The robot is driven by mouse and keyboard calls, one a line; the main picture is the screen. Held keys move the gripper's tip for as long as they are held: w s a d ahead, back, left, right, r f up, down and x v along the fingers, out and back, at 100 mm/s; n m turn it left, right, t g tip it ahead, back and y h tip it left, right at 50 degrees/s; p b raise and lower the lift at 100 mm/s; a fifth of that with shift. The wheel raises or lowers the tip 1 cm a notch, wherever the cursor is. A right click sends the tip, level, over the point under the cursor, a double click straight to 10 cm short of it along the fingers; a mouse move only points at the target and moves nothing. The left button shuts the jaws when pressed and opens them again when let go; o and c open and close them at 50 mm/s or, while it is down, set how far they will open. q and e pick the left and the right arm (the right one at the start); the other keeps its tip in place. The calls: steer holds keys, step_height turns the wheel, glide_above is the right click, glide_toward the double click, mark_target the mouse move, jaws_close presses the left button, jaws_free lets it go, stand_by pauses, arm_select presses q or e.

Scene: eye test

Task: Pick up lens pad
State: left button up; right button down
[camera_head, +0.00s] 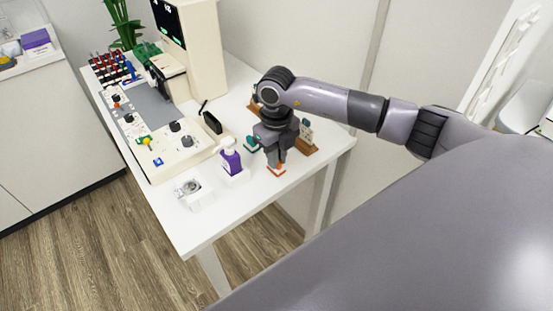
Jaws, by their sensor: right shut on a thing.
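My right gripper (276,158) points down over the right part of the white table. It is shut on a small, flat, orange-and-white piece (277,171), which looks like the lens pad. The fingers cover part of it. I cannot tell whether it rests on the table or is just above it. My left gripper is not in view.
A purple bottle with a white pump (231,161) stands just left of the gripper. A small teal thing (252,144) and a brown wooden rack (304,148) are close behind. The console (165,158) fills the left side.

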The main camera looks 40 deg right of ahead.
step_height(320, 180, up, 20)
steer(key=shift+f+b, duration=0.15)
steer(key=shift+b, duration=0.15)
stand_by(0.4)
